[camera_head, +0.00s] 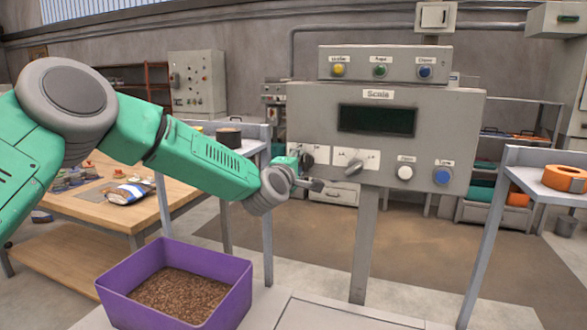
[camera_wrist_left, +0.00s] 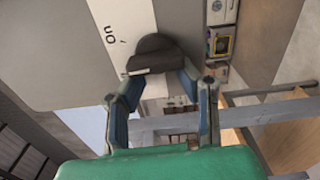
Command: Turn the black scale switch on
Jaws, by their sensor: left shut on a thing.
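The black scale switch (camera_head: 308,161) is a dark rotary knob at the lower left of the grey Scale panel (camera_head: 300,110). My left gripper (camera_head: 307,174) reaches it from the left and is shut on it. In the left wrist view the dark rounded knob (camera_wrist_left: 155,50) sits between the two fingertips (camera_wrist_left: 161,78). A pale plate with lettering that seems to read "on" lies beside the knob, seen turned over. The fingers hide part of the knob, and I cannot tell its exact setting. My right gripper is not in view.
A grey knob (camera_head: 355,163) sits just right of the switch, then white (camera_head: 405,172) and blue (camera_head: 442,175) buttons. The display (camera_head: 376,120) is dark. A purple bin (camera_head: 243,300) of brown pellets stands below my arm. A wooden table (camera_head: 85,205) is at left.

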